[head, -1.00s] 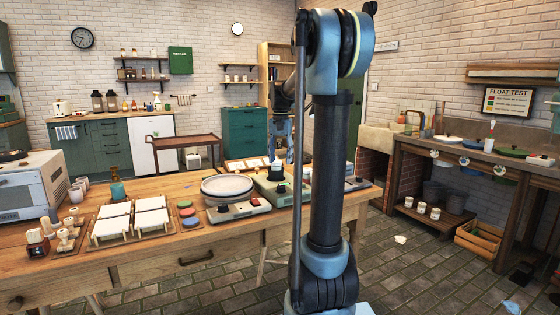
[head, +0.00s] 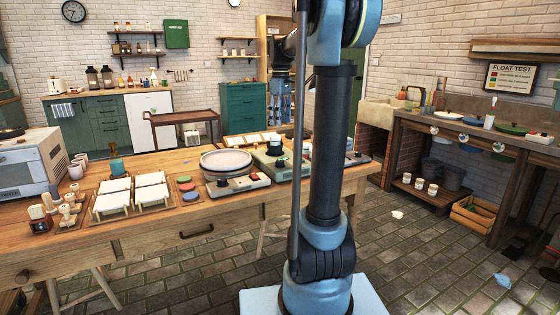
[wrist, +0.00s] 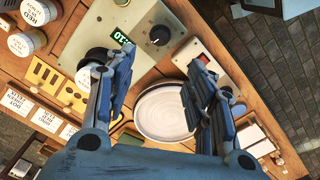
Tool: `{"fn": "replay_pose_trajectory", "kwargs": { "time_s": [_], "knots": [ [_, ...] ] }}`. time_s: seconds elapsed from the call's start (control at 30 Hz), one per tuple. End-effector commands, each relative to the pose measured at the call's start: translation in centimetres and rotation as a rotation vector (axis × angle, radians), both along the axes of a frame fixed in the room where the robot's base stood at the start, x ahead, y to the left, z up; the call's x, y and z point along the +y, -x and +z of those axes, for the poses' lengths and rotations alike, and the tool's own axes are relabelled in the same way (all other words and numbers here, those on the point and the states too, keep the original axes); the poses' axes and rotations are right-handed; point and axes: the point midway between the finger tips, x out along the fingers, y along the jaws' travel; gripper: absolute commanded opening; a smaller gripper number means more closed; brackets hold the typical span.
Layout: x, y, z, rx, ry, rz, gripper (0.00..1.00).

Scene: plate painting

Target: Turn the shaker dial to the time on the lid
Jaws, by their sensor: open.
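The shaker (wrist: 140,16) is a pale green box on the table, with a lit green display reading about 0:10 and a dark round dial (wrist: 160,35). In the head view the shaker (head: 268,161) stands right of the round plate. My gripper (wrist: 164,56) is open and points down over it. The dial shows between and just beyond the fingertips; I cannot tell if they touch it. Labelled jar lids (wrist: 37,12) lie at the wrist view's upper left; one reads RED, but its time is too small to read. In the head view my arm partly hides the area.
A round pale plate (wrist: 172,112) sits beside a control box (head: 238,183) with knobs, close to my right finger. A dark round knob or cap (wrist: 97,56) is near my left finger. White trays (head: 150,190) and stamps lie at the table's left.

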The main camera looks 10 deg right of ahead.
Motion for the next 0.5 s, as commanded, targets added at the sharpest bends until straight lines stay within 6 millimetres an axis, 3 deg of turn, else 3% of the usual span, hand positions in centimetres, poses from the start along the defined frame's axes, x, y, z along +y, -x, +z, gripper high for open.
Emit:
{"fn": "replay_pose_trajectory", "kwargs": {
  "time_s": [0.23, 0.5],
  "knots": [
    [0.0, 0.0, -0.9, 0.0, 0.0, 0.042, 0.49],
    [0.0, 0.0, -5.2, 0.0, 0.0, 0.04, 0.49]
  ]
}}
